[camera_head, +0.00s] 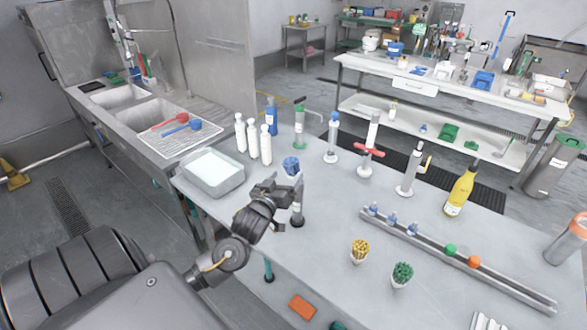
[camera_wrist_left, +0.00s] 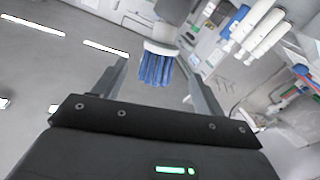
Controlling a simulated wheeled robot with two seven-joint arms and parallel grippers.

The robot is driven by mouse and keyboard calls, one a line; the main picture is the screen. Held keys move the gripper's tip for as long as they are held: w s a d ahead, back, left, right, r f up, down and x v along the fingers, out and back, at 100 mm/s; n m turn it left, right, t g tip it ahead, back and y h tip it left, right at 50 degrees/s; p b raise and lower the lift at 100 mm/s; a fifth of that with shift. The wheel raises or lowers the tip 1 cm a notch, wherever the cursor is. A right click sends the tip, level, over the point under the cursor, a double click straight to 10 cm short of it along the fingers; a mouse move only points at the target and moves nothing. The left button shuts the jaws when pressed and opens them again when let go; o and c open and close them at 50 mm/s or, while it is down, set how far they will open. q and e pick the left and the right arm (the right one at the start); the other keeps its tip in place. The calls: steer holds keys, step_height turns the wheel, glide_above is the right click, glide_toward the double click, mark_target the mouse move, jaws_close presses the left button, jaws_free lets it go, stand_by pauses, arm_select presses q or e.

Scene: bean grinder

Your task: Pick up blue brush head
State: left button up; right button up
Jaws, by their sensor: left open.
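The blue brush head (camera_head: 291,165) has blue bristles on a white base. In the head view it is at the left-middle of the steel table, just beyond my left gripper (camera_head: 287,186). In the left wrist view the blue brush head (camera_wrist_left: 157,68) appears between the two spread fingers of my left gripper (camera_wrist_left: 154,62), near their tips. The gripper is open, with a visible gap on each side of the bristles. I cannot tell the exact depth between fingers and brush head. The gripper partly hides the white base in the head view. My right gripper is not in view.
A grey tray (camera_head: 214,180) and several white bottles (camera_head: 252,141) stand left of and behind the brush head. Yellow (camera_head: 360,248) and green (camera_head: 402,272) brush heads stand to the right. A long rail (camera_head: 430,247) and a yellow bottle (camera_head: 459,193) are farther right.

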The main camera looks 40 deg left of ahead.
mark_target(296, 163)
arm_select(q)
steer(key=shift+x, duration=1.4)
steer(key=shift+w+r+p, duration=0.1)
steer(key=shift+p, duration=0.3)
steer(key=p+x, duration=0.2)
steer(key=x, duration=0.2)
steer(key=shift+w, duration=0.5)
steer(key=shift+s, duration=0.1)
steer(key=shift+c, duration=0.3)
steer(key=c, duration=1)
